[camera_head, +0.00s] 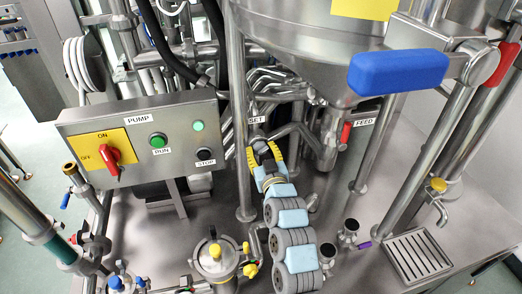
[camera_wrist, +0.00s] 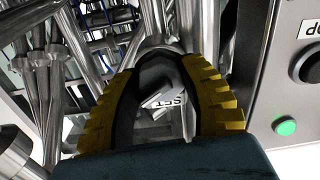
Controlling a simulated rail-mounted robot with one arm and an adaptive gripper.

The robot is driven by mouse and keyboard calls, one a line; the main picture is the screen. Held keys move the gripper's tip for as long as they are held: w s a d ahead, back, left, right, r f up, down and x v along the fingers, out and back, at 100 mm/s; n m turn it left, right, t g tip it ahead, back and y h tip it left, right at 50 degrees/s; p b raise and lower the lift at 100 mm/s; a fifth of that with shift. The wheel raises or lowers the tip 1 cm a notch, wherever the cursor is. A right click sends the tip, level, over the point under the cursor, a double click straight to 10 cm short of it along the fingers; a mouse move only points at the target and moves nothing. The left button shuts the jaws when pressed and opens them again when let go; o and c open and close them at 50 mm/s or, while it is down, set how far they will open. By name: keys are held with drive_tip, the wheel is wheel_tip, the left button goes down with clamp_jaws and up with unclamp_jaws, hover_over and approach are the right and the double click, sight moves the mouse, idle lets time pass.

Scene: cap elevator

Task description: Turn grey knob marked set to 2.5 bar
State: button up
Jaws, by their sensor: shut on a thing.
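My gripper (camera_head: 265,157) is at the middle of the skid, just below the SET label (camera_head: 257,120). In the wrist view my gripper (camera_wrist: 160,72) has its yellow ribbed fingers closed in around the grey knob (camera_wrist: 157,97). The knob sits between the dark inner pads, and its handle lies at a slant in the picture. The SET label (camera_wrist: 168,102) shows upside down and partly covered behind the knob. In the head view the fingers hide most of the knob. No pressure reading can be made out.
The pump control box (camera_head: 150,140) with switch and buttons stands left of my gripper. A vertical steel post (camera_head: 238,120) is close beside it. The red FEED handle (camera_head: 346,132) is to the right, under the tank (camera_head: 300,50). A blue-handled lever (camera_head: 398,70) projects at upper right.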

drive_tip(key=shift+f+m+p, duration=0.1)
drive_tip(key=shift+m+p, duration=0.2)
drive_tip(key=shift+m, duration=0.5)
drive_tip(key=o, duration=1.2)
drive_tip(key=shift+s, duration=0.15)
drive_tip(key=v, duration=1.1)
drive_tip(key=shift+s+d, duration=0.1)
drive_tip(key=shift+s, duration=0.3)
